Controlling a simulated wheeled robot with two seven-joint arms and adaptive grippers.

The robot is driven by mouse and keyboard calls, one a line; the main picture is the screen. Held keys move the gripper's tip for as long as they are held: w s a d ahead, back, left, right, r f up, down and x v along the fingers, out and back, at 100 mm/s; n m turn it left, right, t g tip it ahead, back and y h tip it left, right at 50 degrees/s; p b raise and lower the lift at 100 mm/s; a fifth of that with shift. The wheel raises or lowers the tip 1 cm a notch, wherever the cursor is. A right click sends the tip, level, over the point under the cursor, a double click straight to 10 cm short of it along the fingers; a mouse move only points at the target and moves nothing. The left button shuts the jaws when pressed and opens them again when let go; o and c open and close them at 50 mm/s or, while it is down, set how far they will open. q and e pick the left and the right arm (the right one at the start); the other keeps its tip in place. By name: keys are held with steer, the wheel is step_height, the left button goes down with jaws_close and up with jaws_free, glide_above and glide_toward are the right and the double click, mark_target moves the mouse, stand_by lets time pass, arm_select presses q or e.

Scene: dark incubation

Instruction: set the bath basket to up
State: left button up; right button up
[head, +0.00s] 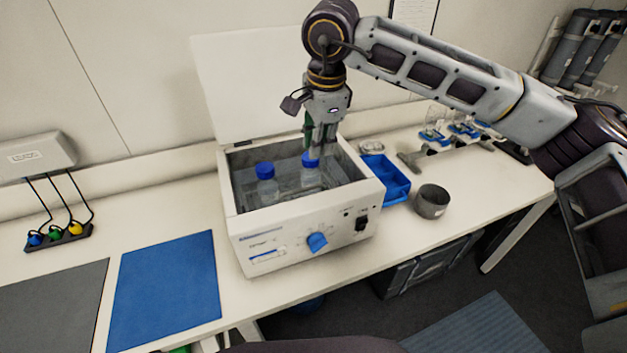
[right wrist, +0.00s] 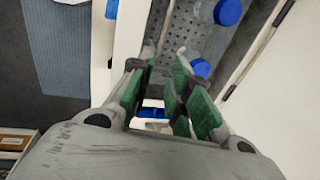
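The white bath (head: 300,244) stands on the bench with its lid (head: 250,85) raised. Its grey basket is inside; the perforated metal (right wrist: 183,32) shows in the right wrist view. Two clear bottles with blue caps stand in it, one at left (head: 266,188) and one at right (head: 309,176). My right gripper (head: 320,152) points down into the right part of the bath, close to the right bottle. In the right wrist view its green-padded fingers (right wrist: 165,52) are apart, with a narrow gap. I see nothing clearly held; the fingertips' contact with the basket is unclear. My left gripper is out of view.
A blue tray (head: 399,188) and a grey round pot (head: 432,201) stand right of the bath. A blue mat (head: 166,288) lies to the left. A blue knob (head: 317,242) and a dark switch (head: 361,223) are on the bath front. The raised lid stands behind my gripper.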

mark_target(313, 186)
steer(key=shift+w+a+f+p, duration=0.15)
steer(key=shift+w+f+p, duration=0.3)
steer(key=shift+f, duration=1.8)
steer(key=shift+w+a+f+p, duration=0.15)
steer(key=shift+w+f+p, duration=0.3)
steer(key=shift+f, duration=1.85)
steer(key=shift+w+a+f+p, duration=0.15)
steer(key=shift+w+f+p, duration=0.3)
steer(key=shift+f, duration=1.8)
steer(key=shift+s, duration=0.1)
jaws_close()
